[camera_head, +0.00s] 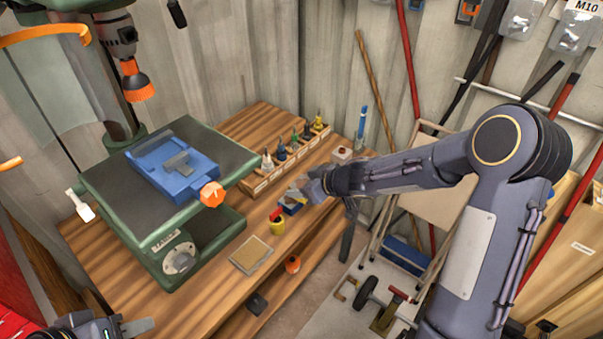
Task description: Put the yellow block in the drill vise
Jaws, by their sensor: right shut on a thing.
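The blue drill vise (157,178) sits on the dark table of the green drill press, with its grey jaw pieces on top. The right gripper (298,195) reaches in from the right over the wooden bench.
A yellow and red cup-like item (277,222) stands just left of the right gripper. A rack of small bottles (290,158) lines the bench's back. The orange-tipped drill head (136,82) hangs above the press table. A flat tan pad (250,255) lies in front.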

